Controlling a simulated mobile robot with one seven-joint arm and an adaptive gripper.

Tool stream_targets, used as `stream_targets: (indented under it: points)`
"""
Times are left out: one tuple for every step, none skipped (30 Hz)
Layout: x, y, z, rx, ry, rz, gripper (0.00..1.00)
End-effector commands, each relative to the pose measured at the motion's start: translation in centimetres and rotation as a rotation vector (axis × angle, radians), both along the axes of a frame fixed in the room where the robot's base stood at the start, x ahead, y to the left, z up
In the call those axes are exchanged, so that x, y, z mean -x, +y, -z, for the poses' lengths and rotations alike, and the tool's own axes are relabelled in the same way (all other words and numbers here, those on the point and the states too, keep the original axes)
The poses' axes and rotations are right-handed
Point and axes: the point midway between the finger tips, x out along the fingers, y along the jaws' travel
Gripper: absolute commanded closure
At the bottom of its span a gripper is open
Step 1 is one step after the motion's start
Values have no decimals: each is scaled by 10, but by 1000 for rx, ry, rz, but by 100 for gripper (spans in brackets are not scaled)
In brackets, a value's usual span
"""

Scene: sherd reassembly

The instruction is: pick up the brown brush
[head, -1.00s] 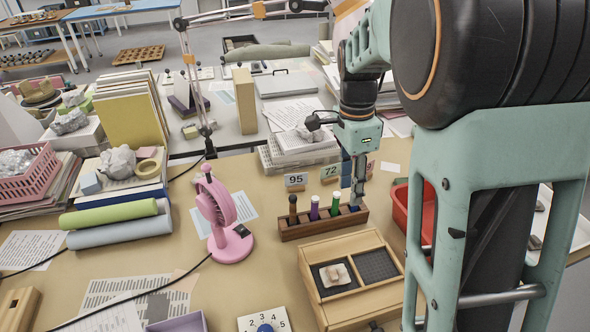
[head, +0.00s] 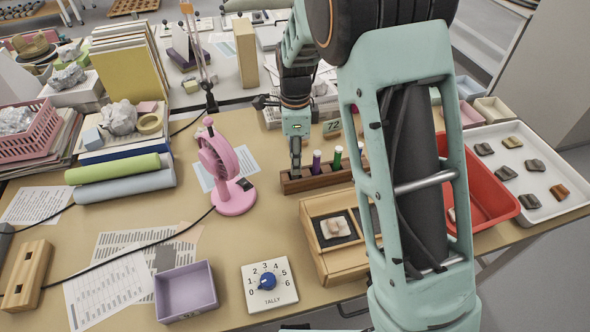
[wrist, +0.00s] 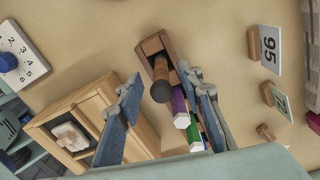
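The brown brush stands in the left-end slot of a wooden rack (head: 325,178). In the wrist view, the brown brush (wrist: 161,84) shows its dark rounded end and brown handle. My gripper (wrist: 160,76) is open, with one finger on each side of the brush in that view. Contact with the brush cannot be seen. In the head view, my gripper (head: 295,165) points down over the rack's left end and hides the brown brush. A purple-handled (head: 316,163) and a green-handled tool (head: 337,158) stand beside it in the rack.
A wooden box (head: 325,262) with a sherd on a dark pad is in front of the rack. A pink fan (head: 233,197) stands to the left. A red bin (head: 488,195) and a white tray of sherds (head: 560,207) are right. Number cards stand behind the rack.

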Motion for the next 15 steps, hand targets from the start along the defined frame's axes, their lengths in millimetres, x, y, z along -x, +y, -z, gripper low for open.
stream_targets:
  points:
    - [-1,0,9,0,3,0,66]
    - [-1,0,14,0,3,-1,66]
    - [-1,0,19,0,3,-1,66]
    - [-1,0,22,0,3,-1,66]
    - [-1,1,24,0,2,-1,66]
    - [-1,1,26,0,0,-1,66]
    - [-1,1,27,0,0,-1,66]
    - [-1,1,28,0,0,-1,66]
    - [-1,1,28,0,-1,-1,66]
    - [-1,1,28,0,-1,0,66]
    - [-1,1,28,0,-1,0,66]
    - [-1,1,28,0,-1,0,66]
    - [-1,1,28,0,-1,0,66]
    - [-1,1,28,0,-1,0,66]
    - [-1,1,28,0,0,0,70]
